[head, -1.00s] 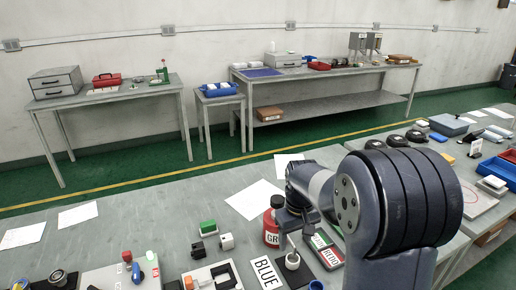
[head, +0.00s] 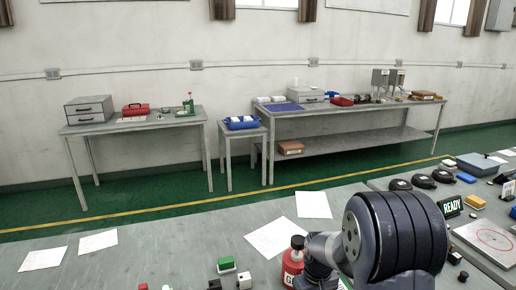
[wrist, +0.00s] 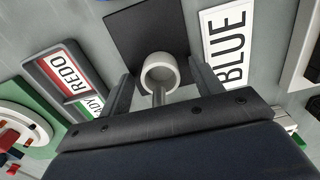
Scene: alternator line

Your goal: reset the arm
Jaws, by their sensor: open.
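My gripper (wrist: 163,84) shows in the wrist view with its two fingers apart. A white round cup (wrist: 160,70) on a black square pad (wrist: 136,35) appears between and beyond the fingers. A grey stick stands in or in front of the cup; I cannot tell whether a finger touches it. My arm (head: 385,235) is bent low over the bench at the bottom right of the head view. The gripper itself is hidden or below the frame there.
A BLUE label (wrist: 228,45) and a REDO tray (wrist: 65,72) flank the pad. A red bottle (head: 292,265) stands beside my arm. Papers (head: 275,238) lie on the bench (head: 170,245). A READY sign (head: 450,206) is at right. The bench's left part is mostly clear.

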